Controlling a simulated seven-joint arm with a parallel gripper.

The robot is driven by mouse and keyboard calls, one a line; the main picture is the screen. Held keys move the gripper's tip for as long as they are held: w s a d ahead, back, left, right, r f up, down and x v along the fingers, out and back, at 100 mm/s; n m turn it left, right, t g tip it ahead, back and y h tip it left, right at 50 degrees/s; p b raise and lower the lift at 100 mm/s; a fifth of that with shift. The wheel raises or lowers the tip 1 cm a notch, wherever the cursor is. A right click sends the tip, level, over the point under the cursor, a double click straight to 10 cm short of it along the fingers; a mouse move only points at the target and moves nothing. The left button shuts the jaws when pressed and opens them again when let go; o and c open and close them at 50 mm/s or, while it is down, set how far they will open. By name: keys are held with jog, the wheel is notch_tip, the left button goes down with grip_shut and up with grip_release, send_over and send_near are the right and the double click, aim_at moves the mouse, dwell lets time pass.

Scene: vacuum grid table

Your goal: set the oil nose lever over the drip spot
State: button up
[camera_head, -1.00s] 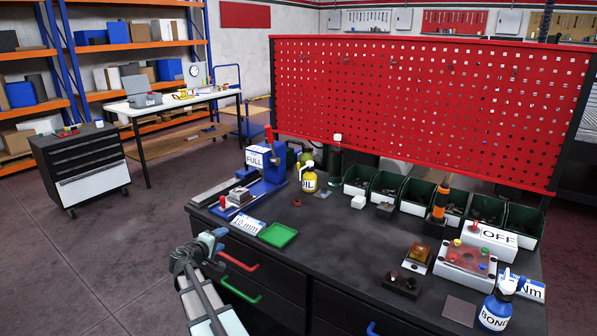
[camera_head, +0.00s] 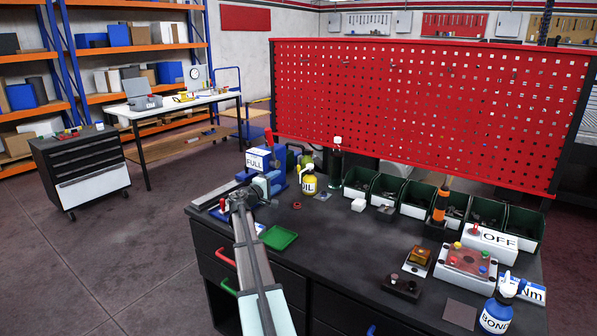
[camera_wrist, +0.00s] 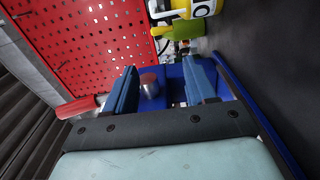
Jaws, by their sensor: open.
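The yellow oil bottle (camera_head: 309,183) stands upright toward the back left of the bench, with a pale nozzle top. At the top edge of the wrist view a yellow and white part (camera_wrist: 196,8) shows, probably that bottle. A small grey-blue square (camera_head: 323,196) lies beside the bottle's base; I cannot tell if it is the drip spot. My gripper (camera_wrist: 163,76) is open and empty over the bench's left end, left of the bottle and close to the blue press (camera_head: 279,178). A round reddish-grey knob (camera_wrist: 149,83) shows between the fingers, apparently beyond them.
A white FULL block (camera_head: 258,159) sits by the press. A green tray (camera_head: 279,237) lies in front, and a small red ring (camera_head: 297,205) lies nearby. Green bins (camera_head: 386,191) line the back below the red pegboard (camera_head: 420,110). The middle of the bench is mostly clear.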

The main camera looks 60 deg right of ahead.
aim_at(299, 169)
jog(key=d, duration=1.5)
jog(key=shift+s+d+f, duration=0.25)
jog(key=shift+s, duration=0.05)
grip_shut()
